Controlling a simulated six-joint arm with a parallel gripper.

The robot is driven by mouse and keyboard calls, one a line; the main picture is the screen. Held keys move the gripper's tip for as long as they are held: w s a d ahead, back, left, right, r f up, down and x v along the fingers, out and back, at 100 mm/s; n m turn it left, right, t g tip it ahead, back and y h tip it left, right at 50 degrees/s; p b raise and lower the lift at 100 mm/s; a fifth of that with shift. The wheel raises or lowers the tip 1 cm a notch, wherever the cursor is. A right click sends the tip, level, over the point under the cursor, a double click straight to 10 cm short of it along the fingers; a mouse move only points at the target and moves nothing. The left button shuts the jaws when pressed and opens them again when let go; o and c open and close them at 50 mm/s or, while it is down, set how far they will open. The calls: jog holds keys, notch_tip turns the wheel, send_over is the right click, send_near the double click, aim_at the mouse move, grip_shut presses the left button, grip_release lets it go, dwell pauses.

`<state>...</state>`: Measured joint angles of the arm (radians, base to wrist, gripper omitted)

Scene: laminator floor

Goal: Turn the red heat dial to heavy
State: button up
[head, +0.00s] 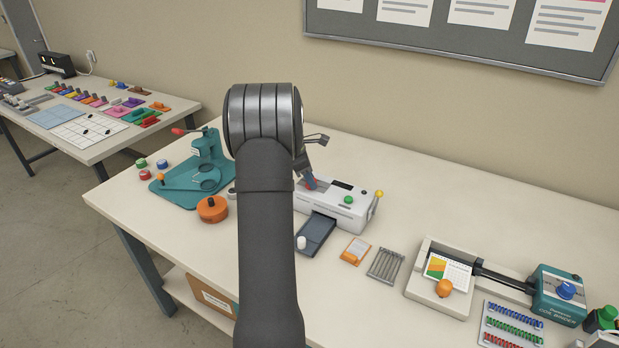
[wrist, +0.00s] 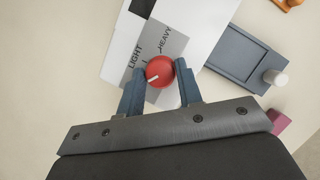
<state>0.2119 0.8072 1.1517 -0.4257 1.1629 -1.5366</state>
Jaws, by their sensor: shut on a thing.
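The red heat dial (wrist: 160,71) sits on a grey panel (wrist: 176,44) printed LIGHT and HEAVY in the wrist view. Its white pointer line faces the lower left of that picture, away from the HEAVY label. My gripper (wrist: 161,68) is shut on the dial, with one blue-grey finger on each side of it. In the head view, the white laminator (head: 335,208) stands on the bench, and my gripper (head: 311,182) is at its left end. My arm hides part of the laminator's left side there.
The laminator has a green button (head: 348,199), a yellow-knobbed lever (head: 379,194) and a dark tray (head: 316,233) in front. A teal press (head: 206,160) and an orange round pot (head: 212,209) stand left. An orange pad (head: 355,251) and a wire rack (head: 385,264) lie front right.

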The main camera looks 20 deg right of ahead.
jog(key=m+g, duration=0.1)
jog(key=m, duration=0.2)
jog(key=m+g+y, duration=0.1)
jog(key=m, duration=0.2)
jog(key=shift+w+d+m, duration=0.1)
jog(key=shift+w+m, duration=0.1)
jog(key=shift+m, duration=0.2)
jog(key=m+g+y, duration=0.1)
jog(key=m, duration=0.2)
jog(key=shift+m, duration=0.3)
jog(key=m, duration=0.1)
jog(key=m+y, duration=0.1)
jog(key=m, duration=0.1)
jog(key=shift+w+d+m+g, duration=0.1)
jog(key=shift+d+m+g, duration=0.05)
jog(key=shift+m+g, duration=0.2)
jog(key=m+y, duration=0.1)
jog(key=m, duration=0.1)
jog(key=m+y, duration=0.1)
jog(key=m, duration=0.1)
jog(key=shift+d+m+g, duration=0.15)
jog(key=shift+m+g, duration=0.1)
jog(key=shift+m+y, duration=0.9)
jog(key=shift+m, duration=1.2)
jog(key=o, duration=1)
jog(key=shift+c, duration=0.2)
